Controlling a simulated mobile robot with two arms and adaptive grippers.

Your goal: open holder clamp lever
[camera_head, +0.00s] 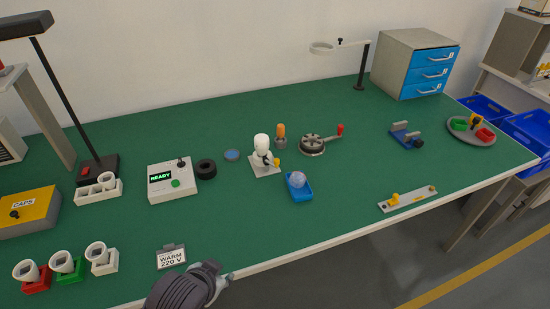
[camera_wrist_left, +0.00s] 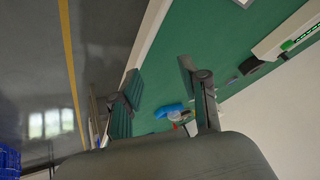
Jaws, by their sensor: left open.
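A white upright holder (camera_head: 262,144) on a square white base stands mid-table, with a dark joint and a yellow knob (camera_head: 276,162) low on its right side. A round metal fixture (camera_head: 311,146) with a red-tipped lever (camera_head: 340,130) sits to its right and behind; I cannot tell which lever the task means. My left gripper (camera_head: 221,281) is at the table's front edge, well short of both. In the left wrist view its fingers (camera_wrist_left: 160,82) are spread, with nothing between them. My right gripper is not in view.
A blue tray (camera_head: 300,194) with a clear bulb (camera_head: 298,179) lies in front of the white holder. Left are a READY box (camera_head: 172,183), a black ring (camera_head: 206,168) and a WARM 220 V sign (camera_head: 171,258).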

